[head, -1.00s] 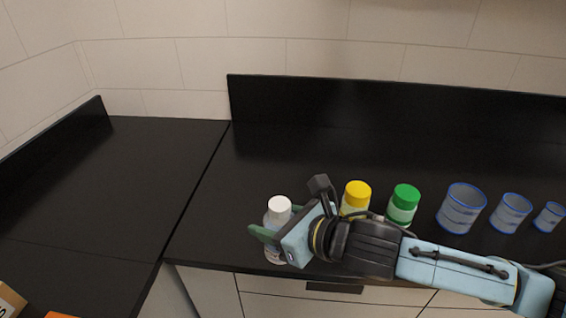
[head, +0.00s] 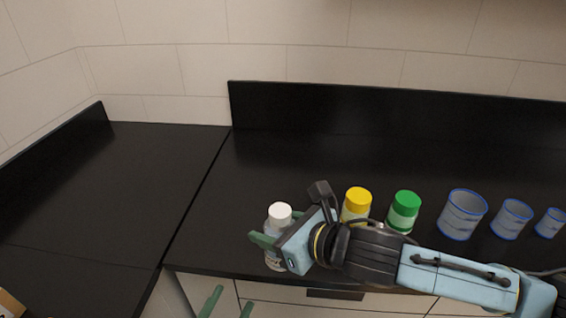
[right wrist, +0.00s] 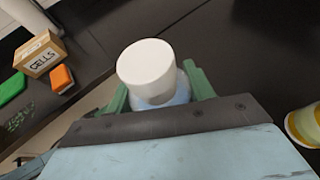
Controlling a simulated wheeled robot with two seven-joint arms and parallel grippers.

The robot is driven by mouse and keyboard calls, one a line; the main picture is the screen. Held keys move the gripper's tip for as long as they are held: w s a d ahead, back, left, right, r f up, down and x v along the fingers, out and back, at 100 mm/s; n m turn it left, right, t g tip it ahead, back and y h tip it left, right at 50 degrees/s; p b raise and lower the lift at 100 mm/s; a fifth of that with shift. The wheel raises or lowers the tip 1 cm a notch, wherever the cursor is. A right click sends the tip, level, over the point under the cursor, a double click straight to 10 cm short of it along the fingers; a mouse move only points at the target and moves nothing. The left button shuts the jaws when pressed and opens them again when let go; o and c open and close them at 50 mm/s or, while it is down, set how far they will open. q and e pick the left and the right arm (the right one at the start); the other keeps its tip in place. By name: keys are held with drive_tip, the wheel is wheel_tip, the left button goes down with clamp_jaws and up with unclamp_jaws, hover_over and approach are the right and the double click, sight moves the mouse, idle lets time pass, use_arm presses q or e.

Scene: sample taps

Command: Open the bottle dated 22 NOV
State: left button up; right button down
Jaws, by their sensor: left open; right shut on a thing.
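A bottle with a white cap (head: 280,211) stands near the counter's front edge in the head view. The white cap also shows large in the right wrist view (right wrist: 147,69). My right gripper (head: 266,236) is shut around this bottle's body, below the cap. A bottle with a yellow cap (head: 358,196) and one with a green cap (head: 405,200) stand to its right, partly behind my right arm. No date is readable on any bottle. My left gripper (head: 228,306) shows only its green fingertips at the bottom edge, open and empty, in front of the drawers.
Three clear blue-rimmed beakers (head: 463,215) stand in a row on the right of the black counter (head: 290,165). A box marked CELLS (right wrist: 40,54) and an orange block (right wrist: 62,78) lie to the left. The back counter is clear.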

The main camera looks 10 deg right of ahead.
use_arm(q)
wheel_tip(320, 180, up, 10)
drive_tip(key=d+m+g+h, duration=0.3)
drive_tip(key=m+h, duration=0.4)
drive_tip(key=m, duration=0.1)
drive_tip(key=w+r+m+g, duration=0.35)
drive_tip(key=w+m, duration=0.35)
drive_tip(key=w, duration=0.7)
drive_tip(key=s+d+r+m+g+y, duration=0.1)
drive_tip(key=s+d+r+m+g, duration=0.2)
drive_tip(key=d+r+m+g, duration=0.5)
drive_tip(key=s+d+r+m+g, duration=0.3)
drive_tip(key=d+r+m+g, duration=0.4)
drive_tip(key=m+g, duration=0.3)
drive_tip(key=s+d+m+g+y, duration=0.1)
drive_tip(key=s+d+m+y, duration=0.1)
drive_tip(key=s+m+y, duration=0.25)
drive_tip(key=m+t+y, duration=0.8)
drive_tip(key=m+y, duration=0.1)
drive_tip(key=y, duration=0.6)
hover_over(283, 210)
drive_tip(key=shift+f+g, duration=0.25)
drive_tip(key=shift+f, duration=0.25)
wheel_tip(283, 210, down, 7)
drive_tip(key=shift+f, duration=0.15)
